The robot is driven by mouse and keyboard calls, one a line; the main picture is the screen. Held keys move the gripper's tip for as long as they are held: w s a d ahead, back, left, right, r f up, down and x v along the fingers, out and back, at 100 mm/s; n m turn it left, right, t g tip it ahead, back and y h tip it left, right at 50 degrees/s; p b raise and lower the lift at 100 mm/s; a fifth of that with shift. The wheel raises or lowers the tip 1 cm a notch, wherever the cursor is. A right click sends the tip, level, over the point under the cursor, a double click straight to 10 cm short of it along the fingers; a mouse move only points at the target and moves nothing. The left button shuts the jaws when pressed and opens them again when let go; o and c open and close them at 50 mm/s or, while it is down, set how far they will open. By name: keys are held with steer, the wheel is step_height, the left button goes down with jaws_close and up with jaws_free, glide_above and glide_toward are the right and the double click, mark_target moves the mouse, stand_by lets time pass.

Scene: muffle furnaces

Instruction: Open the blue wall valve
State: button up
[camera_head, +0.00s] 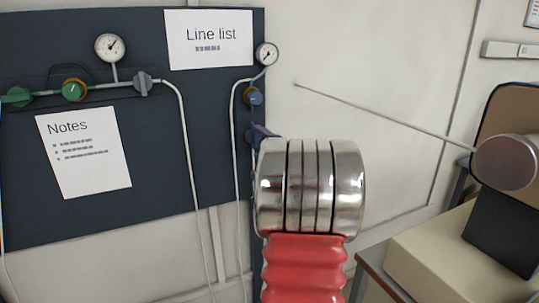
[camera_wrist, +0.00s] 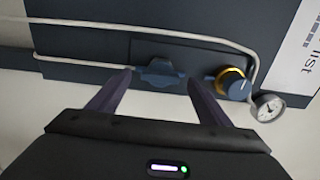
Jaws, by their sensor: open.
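In the wrist view, a dark blue winged valve handle (camera_wrist: 160,74) sits on the wall panel, its long side roughly level in the picture. My gripper (camera_wrist: 160,80) is open, with one dark finger to each side of the handle. I see nothing held, and I cannot tell whether the fingers touch the handle. A blue round knob (camera_wrist: 234,86) with a brass ring lies just right of the right finger.
A gauge (camera_head: 266,54) stands above the blue knob. At left on the dark board (camera_head: 200,150) are green knobs (camera_head: 74,90), a grey handle (camera_head: 142,84), another gauge (camera_head: 110,46) and thin pipes. A table (camera_head: 372,268) with equipment stands at right.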

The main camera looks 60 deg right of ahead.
steer(key=v, duration=0.9)
stand_by(0.7)
